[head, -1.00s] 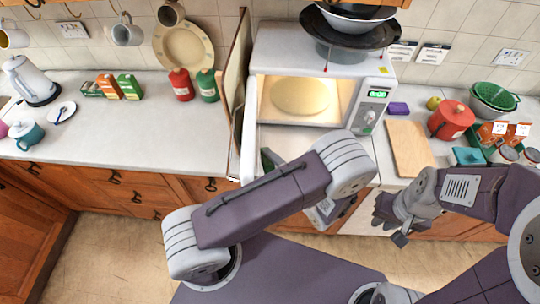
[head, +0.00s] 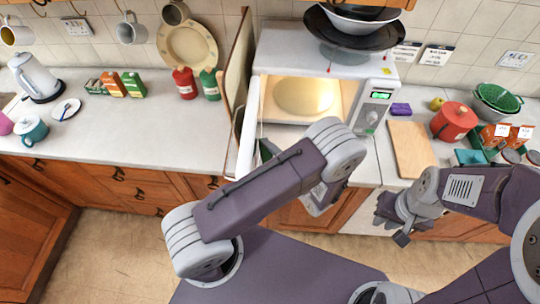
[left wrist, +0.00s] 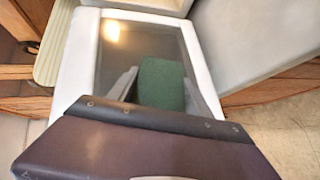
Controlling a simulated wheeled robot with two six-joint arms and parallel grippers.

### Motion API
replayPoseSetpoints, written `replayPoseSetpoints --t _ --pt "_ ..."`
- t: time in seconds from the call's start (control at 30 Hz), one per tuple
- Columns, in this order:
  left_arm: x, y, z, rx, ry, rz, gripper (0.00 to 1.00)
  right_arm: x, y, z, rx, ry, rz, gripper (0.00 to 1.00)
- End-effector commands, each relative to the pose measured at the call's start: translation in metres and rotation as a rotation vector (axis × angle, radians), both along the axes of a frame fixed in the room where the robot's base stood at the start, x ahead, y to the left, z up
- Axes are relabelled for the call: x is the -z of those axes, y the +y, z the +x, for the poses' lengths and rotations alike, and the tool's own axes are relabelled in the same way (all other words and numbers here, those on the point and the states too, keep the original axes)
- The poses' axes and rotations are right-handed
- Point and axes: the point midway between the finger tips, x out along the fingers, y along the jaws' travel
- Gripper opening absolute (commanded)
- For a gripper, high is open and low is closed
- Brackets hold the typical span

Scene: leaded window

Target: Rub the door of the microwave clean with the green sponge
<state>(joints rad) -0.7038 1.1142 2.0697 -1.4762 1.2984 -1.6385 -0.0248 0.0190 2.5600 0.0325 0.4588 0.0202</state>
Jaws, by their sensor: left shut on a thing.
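The white microwave (head: 318,48) stands on the counter with its lit inside showing. Its door (head: 248,130) is swung open toward me on the left. In the left wrist view the door (left wrist: 100,75) has a white frame around a dark glass pane. My left gripper (left wrist: 158,90) is shut on the green sponge (left wrist: 162,82), in front of the pane; I cannot tell if the sponge touches the glass. In the head view a green bit of sponge (head: 266,150) shows beside the door, and my left arm hides most of the gripper. My right gripper (head: 396,225) hangs before the counter front, its jaws unclear.
A wooden board (head: 411,148), a purple block (head: 401,109) and a red pot (head: 453,121) are right of the microwave. A black bowl (head: 345,28) sits on top. Red (head: 184,83) and green bottles (head: 209,84) stand left of an upright board (head: 238,65).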

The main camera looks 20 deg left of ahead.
Motion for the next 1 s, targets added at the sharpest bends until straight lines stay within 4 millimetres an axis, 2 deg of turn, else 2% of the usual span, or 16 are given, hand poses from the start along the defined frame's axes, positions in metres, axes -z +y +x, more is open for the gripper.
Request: replayPoseSetpoints --t 0.17,0.43,0.6,0.87,1.0 --pt "-0.001 0.001 -0.003 0.0 0.0 0.0 0.26 -0.004 0.0 0.0 0.0 0.0 0.0 0.18" --pt "-0.001 -0.014 -0.028 0.003 0.003 0.0 0.26 -0.012 0.0 0.0 0.0 0.0 0.0 0.18" --pt "-0.001 -0.017 -0.037 -0.001 0.001 0.001 0.26 -0.013 0.0 0.0 0.0 0.0 0.0 0.18" --pt "0.0 -0.018 -0.036 -0.001 0.0 0.0 0.26 -0.012 0.0 0.0 0.0 0.0 0.0 0.18" --pt "0.001 -0.03 -0.029 0.0 -0.003 -0.003 0.26 -0.011 0.0 0.0 0.0 0.0 0.0 0.18"
